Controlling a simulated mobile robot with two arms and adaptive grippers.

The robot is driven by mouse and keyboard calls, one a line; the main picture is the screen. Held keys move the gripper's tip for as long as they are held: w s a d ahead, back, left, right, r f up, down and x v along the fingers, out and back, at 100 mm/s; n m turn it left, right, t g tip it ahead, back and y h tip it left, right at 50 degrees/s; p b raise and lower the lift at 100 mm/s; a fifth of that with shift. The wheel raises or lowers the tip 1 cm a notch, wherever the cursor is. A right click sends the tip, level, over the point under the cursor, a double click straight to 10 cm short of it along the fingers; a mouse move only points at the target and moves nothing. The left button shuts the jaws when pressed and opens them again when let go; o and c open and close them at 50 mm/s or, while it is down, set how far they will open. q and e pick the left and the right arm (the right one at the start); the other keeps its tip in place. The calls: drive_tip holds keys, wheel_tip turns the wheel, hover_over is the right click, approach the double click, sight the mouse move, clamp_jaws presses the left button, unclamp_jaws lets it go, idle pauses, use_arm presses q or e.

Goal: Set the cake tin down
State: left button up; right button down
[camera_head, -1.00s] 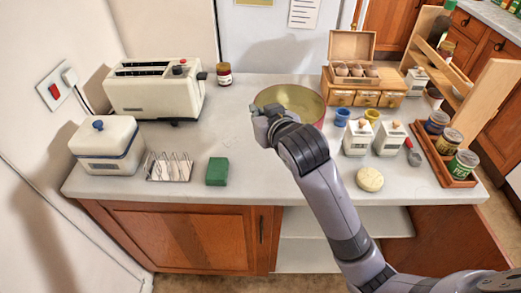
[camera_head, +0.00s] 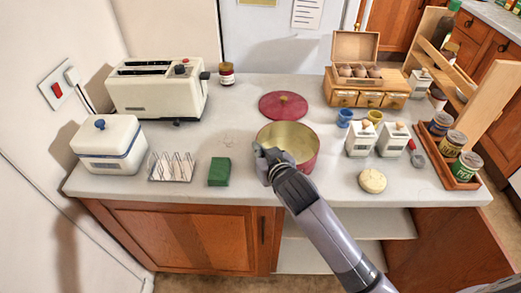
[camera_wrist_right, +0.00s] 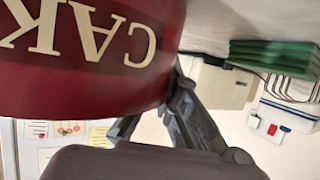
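The cake tin (camera_head: 309,165) is red outside with a gold inside, open at the top and roughly upright over the middle of the worktop. In the right wrist view its red wall with pale "CAKE" lettering (camera_wrist_right: 90,60) fills the upper left. My right gripper (camera_head: 268,160) is shut on the tin's left wall near the rim; in the wrist view its fingers (camera_wrist_right: 172,100) meet the wall's edge. The tin's base is partly hidden, and I cannot tell if it touches the worktop. My left gripper is not in view.
A red lid (camera_head: 283,106) with a knob lies behind the tin. A green block (camera_head: 219,172) and toast rack (camera_head: 172,167) stand left. White canisters (camera_head: 360,141) and a round pale item (camera_head: 372,180) stand right. Bare worktop (camera_head: 240,120) lies left of the lid.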

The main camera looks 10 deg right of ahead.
drive_tip(key=shift+f, duration=0.1)
drive_tip(key=c, duration=1.8)
unclamp_jaws()
drive_tip(key=shift+s, duration=0.15)
drive_tip(key=b+v, duration=0.1)
drive_tip(key=v, duration=1.1)
